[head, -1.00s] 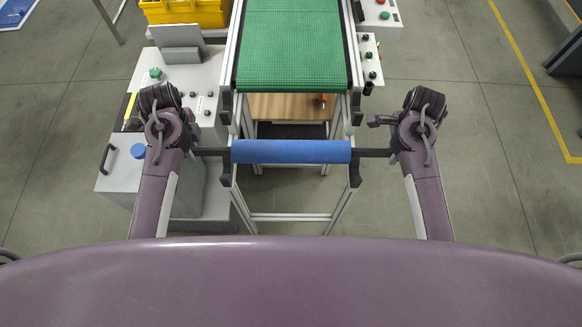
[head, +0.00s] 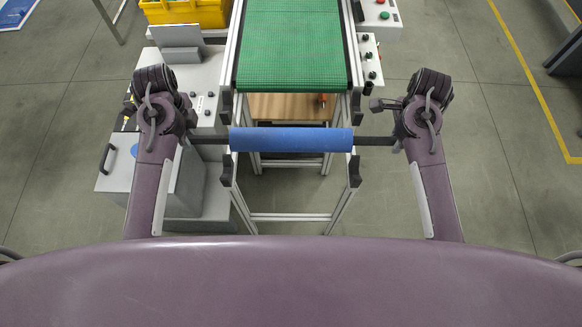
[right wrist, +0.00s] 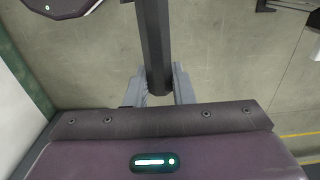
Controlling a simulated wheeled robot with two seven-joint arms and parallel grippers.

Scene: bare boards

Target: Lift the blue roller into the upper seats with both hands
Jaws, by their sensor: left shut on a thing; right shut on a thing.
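The blue roller (head: 291,140) is level in the head view, with a dark shaft end at each side. My left gripper (head: 191,138) is shut on its left shaft end, and my right gripper (head: 395,141) is shut on the right one. In the right wrist view the dark shaft (right wrist: 154,45) runs between the grey fingers of my right gripper (right wrist: 160,85). Dark upper seats (head: 225,108) (head: 357,106) show on the frame posts just beyond the roller. Dark lower seats (head: 227,171) (head: 354,172) show nearer to me. The roller looks clear of both pairs.
A green conveyor belt (head: 292,45) in a metal frame lies beyond the roller. A grey cabinet (head: 185,185) stands at the left, close to my left arm. Control boxes and a yellow crate (head: 187,12) are further back. The floor at the right is open.

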